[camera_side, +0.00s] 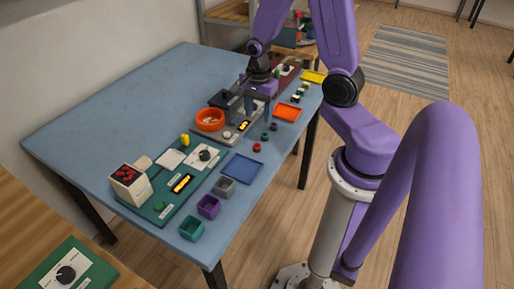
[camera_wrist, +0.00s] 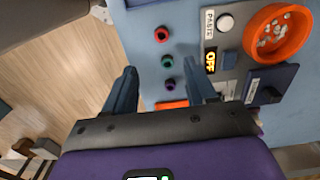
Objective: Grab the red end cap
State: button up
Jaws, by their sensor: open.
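The red end cap (camera_wrist: 162,34) is a small round piece with a dark centre, lying on the blue table near its edge. It also shows in the side view (camera_side: 257,147). A green cap (camera_wrist: 167,61) and a purple cap (camera_wrist: 171,84) lie in a row with it. My gripper (camera_wrist: 160,67) is open and empty, its fingers spread wide above the table. In the wrist view the green and purple caps appear between the fingers, and the red cap appears beyond the fingertips. No cap is visibly touched.
An orange bowl (camera_side: 210,120) of pale bits stands by a grey panel with a lit display (camera_wrist: 210,61). An orange tray (camera_side: 288,113) and a blue tray (camera_side: 242,168) lie along the table edge. Small bins, including a purple one (camera_side: 208,206), stand at the near end. The far left tabletop is clear.

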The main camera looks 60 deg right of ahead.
send_over(257, 145)
jog(key=f, duration=0.6)
jog(key=shift+s+d+f, duration=0.1)
jog(key=shift+s+f, duration=0.1)
jog(key=shift+f, duration=0.2)
jog(key=shift+w+a+f, duration=0.1)
jog(key=shift+f, duration=1.3)
jog(key=shift+w+a+f, duration=0.1)
jog(key=shift+f, duration=1.25)
grip_shut()
